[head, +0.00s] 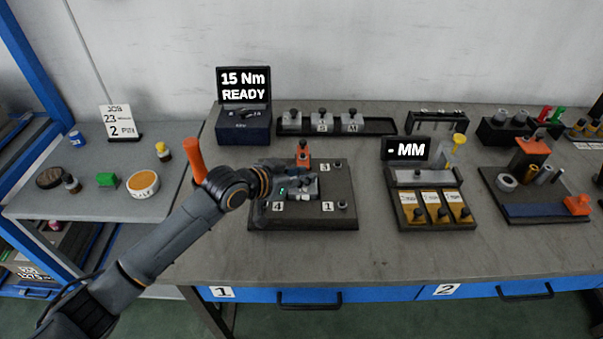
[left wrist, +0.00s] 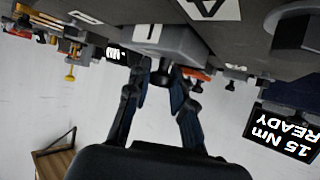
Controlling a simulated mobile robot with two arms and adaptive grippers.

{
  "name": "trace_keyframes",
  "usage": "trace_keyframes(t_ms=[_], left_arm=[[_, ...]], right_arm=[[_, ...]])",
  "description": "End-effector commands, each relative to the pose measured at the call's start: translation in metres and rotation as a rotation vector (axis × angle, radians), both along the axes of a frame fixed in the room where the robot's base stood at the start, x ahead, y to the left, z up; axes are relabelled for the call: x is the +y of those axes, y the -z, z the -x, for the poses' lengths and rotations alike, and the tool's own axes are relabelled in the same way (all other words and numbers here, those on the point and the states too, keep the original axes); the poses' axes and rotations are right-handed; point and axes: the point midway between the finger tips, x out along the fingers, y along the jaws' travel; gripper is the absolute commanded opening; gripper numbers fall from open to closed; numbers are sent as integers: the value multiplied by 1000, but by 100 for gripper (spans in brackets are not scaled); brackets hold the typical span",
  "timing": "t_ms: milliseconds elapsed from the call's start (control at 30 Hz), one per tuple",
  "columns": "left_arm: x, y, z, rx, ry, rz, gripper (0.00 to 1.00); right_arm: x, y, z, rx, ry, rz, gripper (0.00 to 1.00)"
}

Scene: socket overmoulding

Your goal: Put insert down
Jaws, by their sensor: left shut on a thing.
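My left gripper (head: 290,190) is over the dark base plate (head: 330,222) on the bench and is shut on a grey block, the likely insert (head: 304,187). My right gripper is not in view.
A torque display box (head: 243,123) and a rack of grey blocks (head: 375,125) stand behind. An orange upright handle (head: 194,160) is beside my arm. Bench space in front of the plate is clear.

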Motion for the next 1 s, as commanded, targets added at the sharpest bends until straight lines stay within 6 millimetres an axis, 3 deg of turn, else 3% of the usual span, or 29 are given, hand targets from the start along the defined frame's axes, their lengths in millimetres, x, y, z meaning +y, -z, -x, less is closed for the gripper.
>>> trace_keyframes(t_ms=[267,300,400,767,1000], left_arm=[[-1,0,-1,-5,0,4,0],[0,2,0,-1,0,0,28],[0,2,0,0,0,0,45],[1,-2,0,-1,0,-1,45],[26,-19,24,-3,-2,-2,45]], right_arm=[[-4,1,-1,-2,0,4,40],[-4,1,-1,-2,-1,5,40],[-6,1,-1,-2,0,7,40],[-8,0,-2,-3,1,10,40],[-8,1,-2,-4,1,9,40]])
